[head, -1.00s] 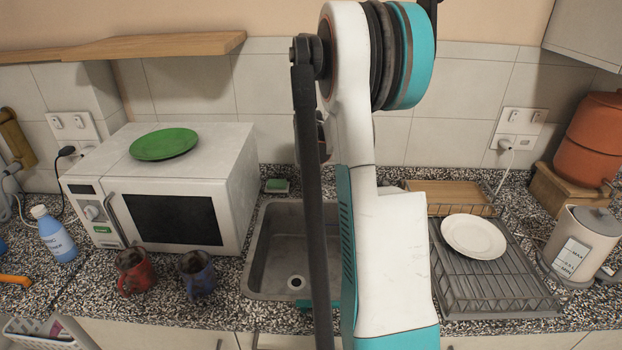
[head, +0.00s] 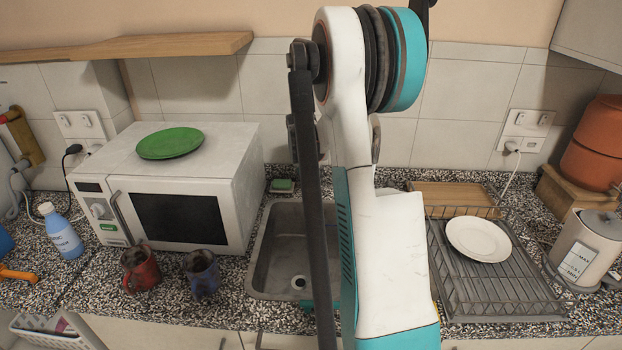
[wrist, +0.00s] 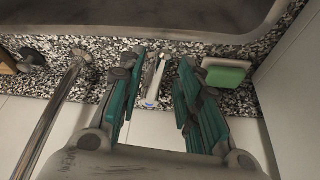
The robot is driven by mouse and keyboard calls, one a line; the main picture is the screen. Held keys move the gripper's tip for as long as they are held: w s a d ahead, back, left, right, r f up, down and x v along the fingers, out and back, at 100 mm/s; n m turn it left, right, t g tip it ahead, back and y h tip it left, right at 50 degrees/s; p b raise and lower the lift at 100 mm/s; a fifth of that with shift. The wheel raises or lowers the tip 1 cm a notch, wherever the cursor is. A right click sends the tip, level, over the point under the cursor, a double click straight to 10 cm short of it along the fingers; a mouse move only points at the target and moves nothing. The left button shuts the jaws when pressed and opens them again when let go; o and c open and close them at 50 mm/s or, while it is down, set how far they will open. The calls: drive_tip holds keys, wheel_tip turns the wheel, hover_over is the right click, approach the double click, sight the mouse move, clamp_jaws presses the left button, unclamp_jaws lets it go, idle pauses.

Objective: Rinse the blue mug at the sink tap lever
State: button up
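The blue mug (head: 202,273) stands upright on the counter in front of the microwave, left of the sink (head: 262,240). In the wrist view, a slim metal lever (wrist: 154,80) stands on the speckled counter behind the sink, between my fingers. A metal tap spout (wrist: 50,115) shows to its left. My gripper (wrist: 158,75) is open, one teal finger on each side of the lever, holding nothing; I cannot tell whether a finger touches it. In the head view my arm hides the gripper and the tap.
A red mug (head: 140,269) stands left of the blue mug. The microwave (head: 180,215) carries a green plate (head: 170,143). A green sponge (wrist: 228,73) lies right of the lever. A dish rack (head: 490,290) with a white plate (head: 478,239) stands right of the sink.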

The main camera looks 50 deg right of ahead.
drive_tip(key=shift+r, duration=0.1)
drive_tip(key=v, duration=1.1)
drive_tip(key=shift+a+r, duration=0.2)
drive_tip(key=shift+r, duration=0.15)
drive_tip(key=shift+s, duration=0.1)
